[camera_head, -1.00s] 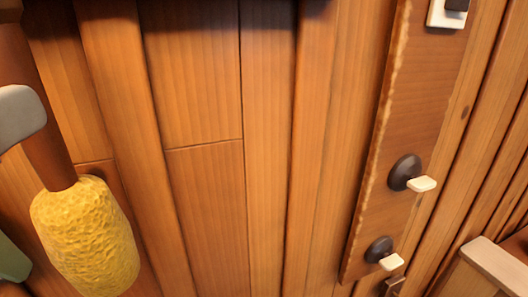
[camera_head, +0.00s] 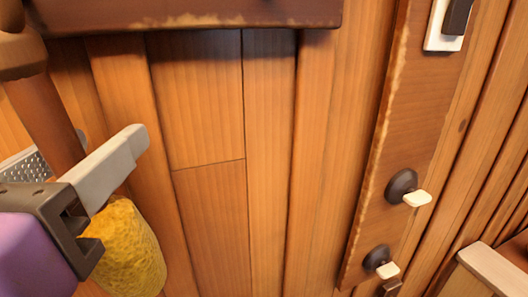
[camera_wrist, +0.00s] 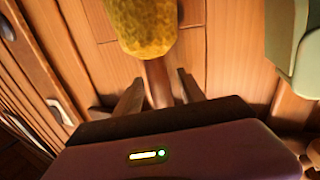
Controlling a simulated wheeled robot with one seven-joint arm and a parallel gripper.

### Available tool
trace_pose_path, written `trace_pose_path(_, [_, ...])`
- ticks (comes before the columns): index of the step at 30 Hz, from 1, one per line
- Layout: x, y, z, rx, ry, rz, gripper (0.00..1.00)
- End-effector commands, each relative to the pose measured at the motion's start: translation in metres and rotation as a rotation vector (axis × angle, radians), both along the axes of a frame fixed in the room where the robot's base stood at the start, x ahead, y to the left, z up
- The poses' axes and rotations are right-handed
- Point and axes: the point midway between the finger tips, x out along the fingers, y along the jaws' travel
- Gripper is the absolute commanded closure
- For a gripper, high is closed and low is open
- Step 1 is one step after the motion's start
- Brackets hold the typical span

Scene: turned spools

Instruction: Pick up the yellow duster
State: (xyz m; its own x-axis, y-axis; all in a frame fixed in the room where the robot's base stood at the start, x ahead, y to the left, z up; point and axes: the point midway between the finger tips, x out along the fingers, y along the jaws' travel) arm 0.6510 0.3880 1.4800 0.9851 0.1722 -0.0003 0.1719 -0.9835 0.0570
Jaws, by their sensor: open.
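The yellow duster has a bumpy yellow head (camera_head: 130,250) and a brown handle. It hangs head down at the left in the head view, its handle rising above the head. My gripper (camera_head: 97,145) is at the handle, just above the head, and partly covers both. In the wrist view, the yellow head (camera_wrist: 145,25) is at the top and the handle runs between my two fingers (camera_wrist: 158,88). The fingers are apart, with visible gaps beside the handle.
A dark wooden rail (camera_head: 190,14) crosses the wall above. To the right, a board holds dark round knobs (camera_head: 402,186) with pale tabs and a switch-like fitting (camera_head: 447,25). A green object (camera_wrist: 292,50) is at the right in the wrist view. The plank wall between is bare.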

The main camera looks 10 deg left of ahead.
Motion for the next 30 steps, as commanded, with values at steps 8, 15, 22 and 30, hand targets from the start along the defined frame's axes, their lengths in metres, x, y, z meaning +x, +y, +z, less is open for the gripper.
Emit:
trace_pose_path(8, [-0.0005, 0.0, -0.0002, 0.0, 0.0, 0.0, 0.83])
trace_pose_path(15, [-0.0006, 0.0, 0.0, 0.0, 0.0, 0.001, 1.0])
trace_pose_path(22, [-0.0006, 0.0, 0.0001, 0.0, -0.001, 0.001, 1.0])
trace_pose_path(30, [-0.0007, 0.0, 0.0002, 0.0, -0.001, 0.001, 1.0])
